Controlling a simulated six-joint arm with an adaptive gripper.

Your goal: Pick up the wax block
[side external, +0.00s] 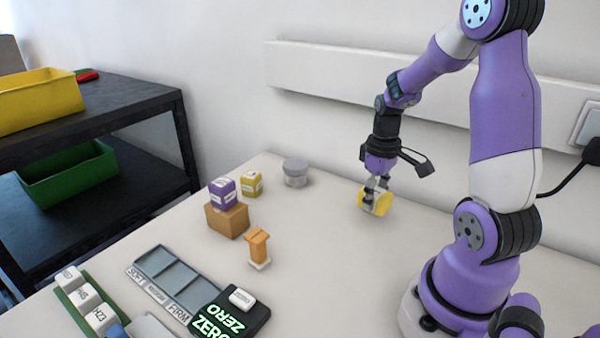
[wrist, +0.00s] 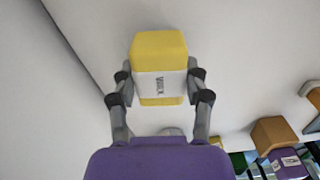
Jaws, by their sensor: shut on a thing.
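The wax block (side external: 375,202) is yellow with a white label band. In the wrist view the wax block (wrist: 159,50) sits between my two fingers, its label facing the camera. My gripper (side external: 377,185) is shut on it, with one finger on each side, and it also shows in the wrist view (wrist: 160,85). In the side external view the block is tilted and low over the back right of the table. I cannot tell whether it touches the table top. The fingers hide part of it.
A purple block (side external: 222,191) sits on a wooden block (side external: 227,220). A smaller yellow block (side external: 251,184) and a grey round tin (side external: 295,172) stand behind. A wooden stand (side external: 259,249), a sorting tray (side external: 175,276) and a scale (side external: 250,310) are nearer. Table around my gripper is clear.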

